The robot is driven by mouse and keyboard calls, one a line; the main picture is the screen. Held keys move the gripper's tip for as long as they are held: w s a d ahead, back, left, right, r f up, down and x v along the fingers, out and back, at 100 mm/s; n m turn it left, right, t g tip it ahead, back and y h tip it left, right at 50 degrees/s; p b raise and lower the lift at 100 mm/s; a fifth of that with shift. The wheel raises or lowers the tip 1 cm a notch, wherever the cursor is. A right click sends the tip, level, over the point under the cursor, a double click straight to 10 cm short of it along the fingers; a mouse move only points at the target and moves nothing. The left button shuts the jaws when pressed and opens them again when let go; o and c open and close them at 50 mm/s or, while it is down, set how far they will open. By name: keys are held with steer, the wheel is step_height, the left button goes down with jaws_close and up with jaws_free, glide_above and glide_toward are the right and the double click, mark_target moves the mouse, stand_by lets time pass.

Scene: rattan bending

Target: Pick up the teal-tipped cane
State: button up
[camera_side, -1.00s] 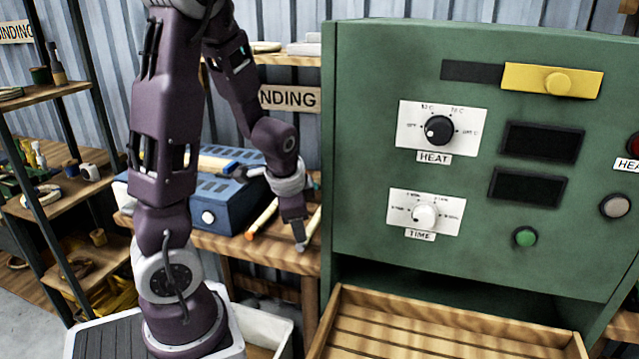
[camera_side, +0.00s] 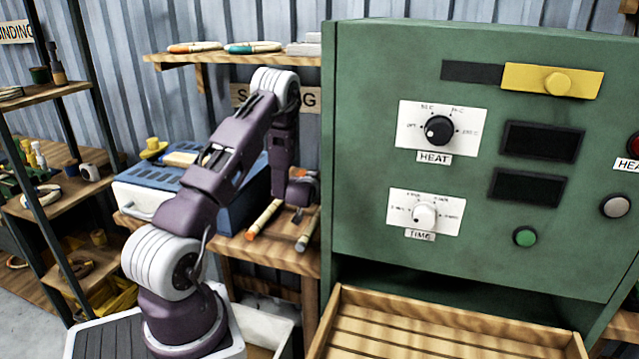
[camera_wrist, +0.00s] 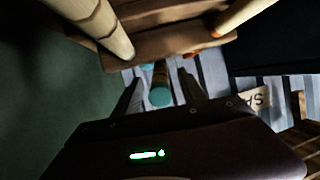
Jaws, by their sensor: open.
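The teal-tipped cane (camera_wrist: 160,78) shows in the wrist view, its round teal end (camera_wrist: 160,97) facing the camera. In the side view my gripper (camera_side: 298,206) is low over the wooden bench, between an orange-tipped cane (camera_side: 265,217) and a pale cane with a greyish end (camera_side: 309,228). The teal-tipped cane cannot be made out there; my gripper and wrist cover that spot.
The green heater cabinet (camera_side: 380,250) stands close to the right of the canes. A blue slotted box (camera_side: 150,192) sits to the left on the bench. A shelf (camera_side: 215,58) with coiled rings is above. A slatted wooden tray (camera_side: 430,335) is in front of the cabinet.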

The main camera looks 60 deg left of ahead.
steer(key=x, duration=0.3)
steer(key=shift+s, duration=0.1)
steer(key=shift+c, duration=0.4)
jaws_close()
